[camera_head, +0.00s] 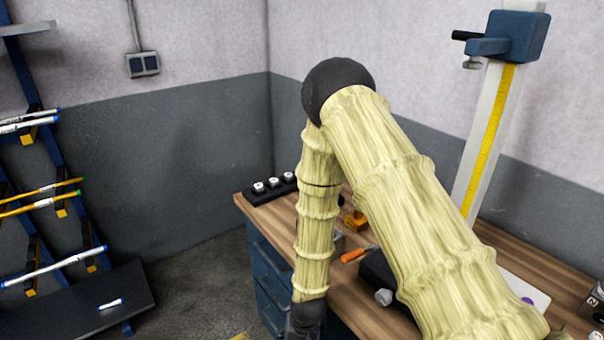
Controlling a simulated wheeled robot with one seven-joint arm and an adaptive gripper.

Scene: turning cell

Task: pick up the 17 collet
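A dark rack (264,196) stands at the back left corner of the wooden bench. Three small pale, round-topped pieces sit in a row in it and look like collets: a left one (259,187), a middle one (273,183) and a right one (289,177). Their markings are too small to read, so I cannot tell which is the 17 collet. My arm, in a pale yellow cover, bends at a dark elbow and hangs down in front of the bench. Its dark wrist end meets the bottom edge of the picture, and my gripper is out of view below.
On the bench (540,262) lie an orange-handled tool (354,254), a yellow-orange item (355,220) and a black block with a silver knob (384,297), partly behind my arm. A tall height gauge (490,135) stands behind. A rack with bars (40,255) is at left. Floor between is clear.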

